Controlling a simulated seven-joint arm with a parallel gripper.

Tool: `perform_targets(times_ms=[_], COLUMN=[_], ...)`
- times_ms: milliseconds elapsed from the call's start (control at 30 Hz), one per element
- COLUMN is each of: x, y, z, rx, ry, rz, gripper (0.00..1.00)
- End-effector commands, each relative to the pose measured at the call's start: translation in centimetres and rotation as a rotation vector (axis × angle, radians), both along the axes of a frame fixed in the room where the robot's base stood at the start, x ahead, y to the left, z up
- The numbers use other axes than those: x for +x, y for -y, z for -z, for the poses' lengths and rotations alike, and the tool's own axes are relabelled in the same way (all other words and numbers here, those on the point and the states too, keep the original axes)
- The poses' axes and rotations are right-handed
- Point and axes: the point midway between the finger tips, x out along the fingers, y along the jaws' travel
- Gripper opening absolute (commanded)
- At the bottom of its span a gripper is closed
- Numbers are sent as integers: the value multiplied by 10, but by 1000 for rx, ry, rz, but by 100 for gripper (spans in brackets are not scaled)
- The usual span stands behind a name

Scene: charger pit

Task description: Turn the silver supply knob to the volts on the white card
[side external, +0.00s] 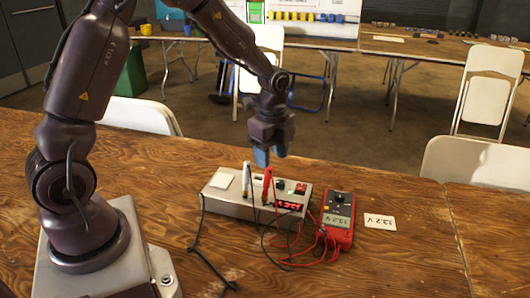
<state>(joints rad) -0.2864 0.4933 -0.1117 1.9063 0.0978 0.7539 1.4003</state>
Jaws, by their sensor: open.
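The grey supply box (236,208) sits on the wooden table with a lit red display (289,205) whose digits are too small to read surely. I cannot clearly pick out the silver knob on its top. The white card (380,221) lies flat to the right; its writing is upside down to this view and looks like 13.2 V, though small. My gripper (262,157) is open, pointing down above the back of the box, apart from it and with nothing visible between the fingers.
A red multimeter (338,218) lies right of the box. A red clip (267,184) and a pale clip (246,180) stand up from the box near my fingers. Red and black leads loop in front.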

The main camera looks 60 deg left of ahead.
Motion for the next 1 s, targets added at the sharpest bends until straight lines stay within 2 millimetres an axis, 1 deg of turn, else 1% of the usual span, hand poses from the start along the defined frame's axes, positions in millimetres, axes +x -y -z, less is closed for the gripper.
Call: perform_targets(times_ms=[100,167,300,667,767,833,900,933,1000], x=[-10,-14,-16,-16,-16,-20,-30,-35,-46], y=[2,4,0,0,0,1,3,2,4], z=[-1,-2,-5,-6,-6,-4,-1,-3,-13], rx=[-7,-10,-11,-12,-13,-17,-20,-16,-3], ry=[-1,0,7,8,5,-10,-39,-46,-46], rz=[118,165,158,142,65,-36,-170,-233,-389], gripper=[50,50,50,50,50,50,50,50,50])
